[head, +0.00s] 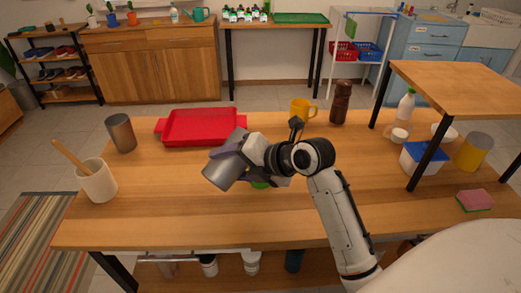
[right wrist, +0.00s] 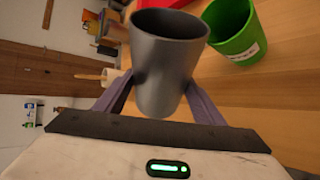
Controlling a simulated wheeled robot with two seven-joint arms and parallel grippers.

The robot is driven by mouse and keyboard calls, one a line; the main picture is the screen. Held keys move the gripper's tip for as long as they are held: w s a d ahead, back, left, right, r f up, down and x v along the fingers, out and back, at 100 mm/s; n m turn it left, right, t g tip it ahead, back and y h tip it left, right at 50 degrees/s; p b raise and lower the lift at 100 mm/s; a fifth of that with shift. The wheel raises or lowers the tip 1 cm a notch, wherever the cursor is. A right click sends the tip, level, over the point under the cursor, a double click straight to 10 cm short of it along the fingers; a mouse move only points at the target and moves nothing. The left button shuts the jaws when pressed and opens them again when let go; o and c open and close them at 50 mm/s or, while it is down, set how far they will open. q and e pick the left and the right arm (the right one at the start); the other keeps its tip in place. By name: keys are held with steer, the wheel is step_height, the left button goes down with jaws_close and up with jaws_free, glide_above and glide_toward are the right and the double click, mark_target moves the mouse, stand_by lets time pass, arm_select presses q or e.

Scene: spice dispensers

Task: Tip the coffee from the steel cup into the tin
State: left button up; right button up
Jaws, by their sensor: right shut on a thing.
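The grey steel cup (head: 221,173) is in my right gripper (head: 230,163), held above the middle of the table and tipped well over from upright. In the right wrist view the cup (right wrist: 168,65) sits between both fingers of the gripper (right wrist: 165,95); the visible inside is plain grey, and I see no coffee. A green tin (right wrist: 235,32) with a white label stands close beside the cup's mouth. In the head view only a green sliver of the tin (head: 260,184) shows beneath my gripper; the rest is hidden. My left gripper is not in view.
A red tray (head: 200,128) lies behind the cup, with a second metal cylinder (head: 122,134) and a cream pot with a wooden spoon (head: 98,182) to the left. A yellow mug (head: 302,109) and brown mill (head: 340,103) stand behind. The front left table is clear.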

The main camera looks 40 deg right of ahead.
steer(key=shift+d+r+m+y+p, duration=0.1)
steer(key=shift+r+m+y+p, duration=0.5)
steer(key=shift+r, duration=0.3)
stand_by(0.4)
steer(key=shift+w+d+r+m+y, duration=0.15)
steer(key=shift+d+r+m+y, duration=0.15)
steer(key=shift+d+r+y, duration=0.35)
stand_by(0.5)
steer(key=shift+d+r+m+y, duration=0.25)
steer(key=shift+r+m+y, duration=0.1)
steer(key=shift+r+y, duration=0.15)
steer(key=shift+d+r+m+y, duration=0.2)
steer(key=shift+r+m+y, duration=0.15)
steer(key=shift+r, duration=0.1)
stand_by(0.6)
steer(key=shift+w+d+r+m+y+b, duration=0.2)
steer(key=shift+d+r+m+y+b, duration=0.65)
steer(key=shift+b, duration=0.25)
stand_by(0.8)
steer(key=shift+w+d+r+m+t+y+b, duration=0.1)
steer(key=shift+d+r+m+t+y+b, duration=0.1)
steer(key=shift+d+r+m+y+b, duration=0.35)
steer(key=shift+w+d+m+t+y+b, duration=0.1)
steer(key=shift+d+m+t+b, duration=0.15)
steer(key=shift+b, duration=0.55)
stand_by(0.8)
